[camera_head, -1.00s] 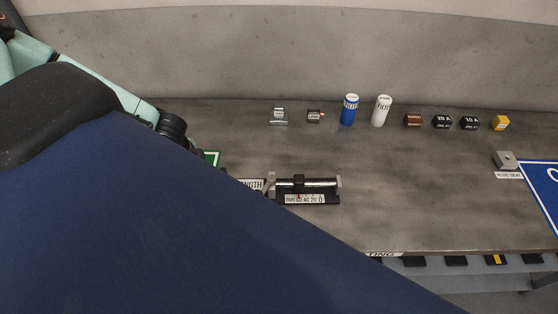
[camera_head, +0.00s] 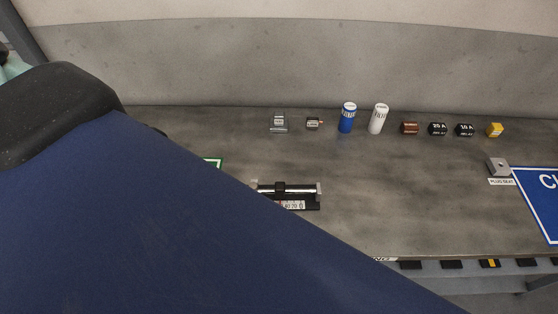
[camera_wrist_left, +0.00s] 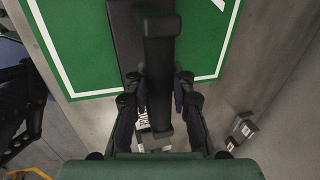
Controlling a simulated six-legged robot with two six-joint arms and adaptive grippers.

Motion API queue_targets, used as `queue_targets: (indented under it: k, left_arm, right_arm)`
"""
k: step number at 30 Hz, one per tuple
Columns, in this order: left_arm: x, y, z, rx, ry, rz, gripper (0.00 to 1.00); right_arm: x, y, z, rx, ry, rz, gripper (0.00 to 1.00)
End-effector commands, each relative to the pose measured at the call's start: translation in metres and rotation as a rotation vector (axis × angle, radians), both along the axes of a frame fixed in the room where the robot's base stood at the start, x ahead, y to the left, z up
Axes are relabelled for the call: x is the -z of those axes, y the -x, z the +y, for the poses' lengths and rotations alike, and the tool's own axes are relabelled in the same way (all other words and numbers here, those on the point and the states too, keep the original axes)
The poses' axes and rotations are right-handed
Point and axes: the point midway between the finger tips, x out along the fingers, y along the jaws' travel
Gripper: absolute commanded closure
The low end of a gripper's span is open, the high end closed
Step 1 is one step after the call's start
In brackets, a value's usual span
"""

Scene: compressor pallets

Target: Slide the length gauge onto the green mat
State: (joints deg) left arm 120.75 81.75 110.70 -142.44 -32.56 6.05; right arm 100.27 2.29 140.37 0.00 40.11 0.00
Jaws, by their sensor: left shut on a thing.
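My left gripper (camera_wrist_left: 158,108) is shut on the gauge. It is hidden in the head view. My right gripper is not in view.
Along the back stand two small grey parts, a blue can (camera_head: 347,118), a white can (camera_head: 379,119), a brown part and several small blocks. A grey plug seat (camera_head: 498,167) and a blue mat (camera_head: 540,200) are at right.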

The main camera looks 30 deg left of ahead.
Motion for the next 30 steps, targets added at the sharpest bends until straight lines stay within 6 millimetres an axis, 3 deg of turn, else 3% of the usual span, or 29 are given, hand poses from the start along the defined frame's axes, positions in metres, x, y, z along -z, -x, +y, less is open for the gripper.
queue_targets:
  k: [2, 3, 12, 30]
  left_arm:
    - [0.0014, 0.0021, 0.0005, -0.004, 0.0, 0.004, 1.0]
    - [0.0014, 0.0021, 0.0004, -0.004, 0.0, 0.004, 0.74]
    - [0.0004, 0.0006, -0.0006, -0.001, 0.002, 0.001, 0.5]
    - [-0.0011, -0.0021, -0.0039, 0.002, 0.011, -0.004, 0.5]
  right_arm:
    - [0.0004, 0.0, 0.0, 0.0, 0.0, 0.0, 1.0]
    - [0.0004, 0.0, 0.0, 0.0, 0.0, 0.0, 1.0]
    - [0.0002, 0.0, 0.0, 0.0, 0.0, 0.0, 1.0]
    - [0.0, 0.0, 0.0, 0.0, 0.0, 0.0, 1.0]
